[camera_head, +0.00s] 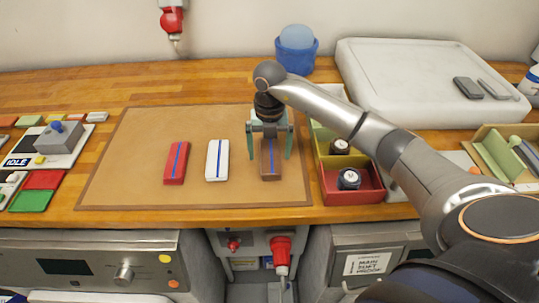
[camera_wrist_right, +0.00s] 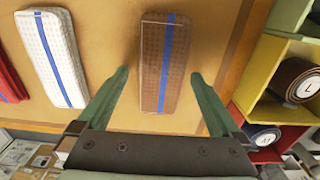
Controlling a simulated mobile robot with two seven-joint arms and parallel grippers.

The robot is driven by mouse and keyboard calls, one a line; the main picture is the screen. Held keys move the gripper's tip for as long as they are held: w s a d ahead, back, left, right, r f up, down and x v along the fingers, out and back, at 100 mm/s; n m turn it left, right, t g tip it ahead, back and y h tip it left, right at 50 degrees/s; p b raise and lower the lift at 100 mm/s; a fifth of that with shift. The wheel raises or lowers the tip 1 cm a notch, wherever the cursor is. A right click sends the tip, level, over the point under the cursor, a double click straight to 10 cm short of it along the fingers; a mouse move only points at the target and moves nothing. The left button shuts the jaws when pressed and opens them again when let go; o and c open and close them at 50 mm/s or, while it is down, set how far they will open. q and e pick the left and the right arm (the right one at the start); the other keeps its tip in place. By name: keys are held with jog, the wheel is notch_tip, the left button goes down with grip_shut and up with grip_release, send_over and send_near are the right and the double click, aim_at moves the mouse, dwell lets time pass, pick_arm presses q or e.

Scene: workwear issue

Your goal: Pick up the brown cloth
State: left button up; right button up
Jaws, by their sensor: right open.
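The brown cloth (camera_head: 271,163) is a folded block with a blue stripe. It lies on the tan mat (camera_head: 130,190), rightmost in a row with a white cloth (camera_head: 217,160) and a red cloth (camera_head: 176,163). My right gripper (camera_head: 270,155) is open above the brown cloth, with its green fingers on either side of it. In the right wrist view the brown cloth (camera_wrist_right: 165,62) shows ahead between the fingertips, with a gap on each side; contact is not visible. My left gripper is not in view.
A red and yellow bin (camera_head: 352,198) with dark rolled items stands close right of the gripper. A blue bucket (camera_head: 297,58) and a large white case (camera_head: 425,80) are behind. An "IDLE" panel (camera_head: 48,146) is at left. The mat's left part is clear.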

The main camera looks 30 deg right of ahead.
jog(key=shift+f, duration=0.3)
jog(key=c, duration=1.3)
jog(key=shift+r, duration=0.2)
